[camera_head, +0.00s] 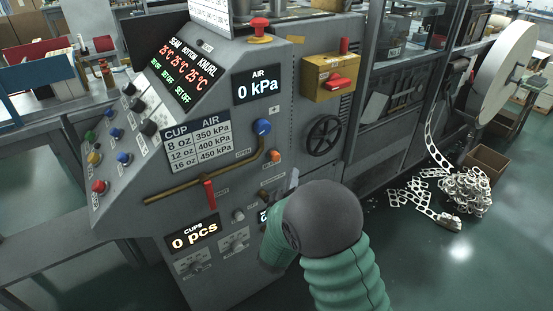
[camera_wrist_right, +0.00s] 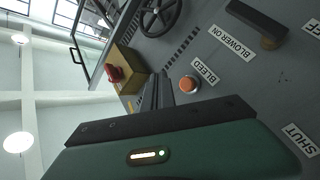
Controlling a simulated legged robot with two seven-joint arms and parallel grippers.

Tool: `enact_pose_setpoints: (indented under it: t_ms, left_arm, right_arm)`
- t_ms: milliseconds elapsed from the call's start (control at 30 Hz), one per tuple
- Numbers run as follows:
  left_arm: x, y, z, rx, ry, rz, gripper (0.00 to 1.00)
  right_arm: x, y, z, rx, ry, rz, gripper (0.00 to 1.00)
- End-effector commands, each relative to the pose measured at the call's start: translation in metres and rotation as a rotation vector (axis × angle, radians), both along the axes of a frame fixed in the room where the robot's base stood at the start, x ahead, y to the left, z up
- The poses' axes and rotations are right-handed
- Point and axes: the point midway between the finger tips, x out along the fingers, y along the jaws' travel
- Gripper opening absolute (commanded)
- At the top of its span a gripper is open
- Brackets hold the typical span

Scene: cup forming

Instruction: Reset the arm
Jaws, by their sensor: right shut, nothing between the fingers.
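My right arm (camera_head: 343,270), green with a dark rounded joint, comes in from the bottom of the head view. Its gripper (camera_head: 293,179) is mostly hidden behind that joint, in front of the machine's lower panel. In the right wrist view the gripper's dark fingers (camera_wrist_right: 157,90) are together, with nothing between them. They point toward the machine face, beside the orange BLEED button (camera_wrist_right: 188,84). I cannot tell whether they touch the panel. My left gripper is not in view.
The grey machine (camera_head: 215,130) carries a red-handled lever (camera_head: 209,193), a blue knob (camera_head: 262,127), a black handwheel (camera_head: 324,135) and a yellow box with a red switch (camera_head: 328,78). Displays read 0 kPa and 0 pcs. Scrap strip (camera_head: 462,190) lies on the open floor at right.

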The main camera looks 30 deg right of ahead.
Motion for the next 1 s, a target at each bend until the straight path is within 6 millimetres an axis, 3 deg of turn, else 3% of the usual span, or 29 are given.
enact_pose_setpoints:
  t_ms: [267, 367, 467, 600, 700, 833, 967, 1000]
  left_arm:
    - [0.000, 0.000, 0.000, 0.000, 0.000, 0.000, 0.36]
    - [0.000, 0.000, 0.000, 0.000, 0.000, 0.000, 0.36]
    - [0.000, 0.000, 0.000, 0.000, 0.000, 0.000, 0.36]
    - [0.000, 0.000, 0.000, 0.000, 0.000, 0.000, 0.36]
    - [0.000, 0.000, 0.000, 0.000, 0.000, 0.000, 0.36]
    - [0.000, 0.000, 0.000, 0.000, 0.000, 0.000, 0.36]
    - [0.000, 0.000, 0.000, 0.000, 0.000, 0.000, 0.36]
    - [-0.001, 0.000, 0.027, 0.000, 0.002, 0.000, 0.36]
  right_arm:
    - [0.002, 0.003, -0.003, 0.034, 0.007, 0.022, 0.00]
    - [0.009, 0.023, -0.020, 0.192, 0.049, 0.117, 0.00]
    - [0.005, 0.065, -0.052, 0.470, 0.164, 0.253, 0.00]
    - [-0.042, 0.123, -0.097, 0.814, 0.415, 0.327, 0.00]
    - [-0.089, 0.147, -0.119, 0.967, 0.588, 0.294, 0.00]
    - [-0.155, 0.160, -0.135, 1.085, 0.789, 0.188, 0.00]
    - [-0.221, 0.157, -0.142, 1.140, 0.957, 0.029, 0.00]
    - [-0.221, 0.157, -0.115, 1.142, 0.957, 0.026, 0.00]
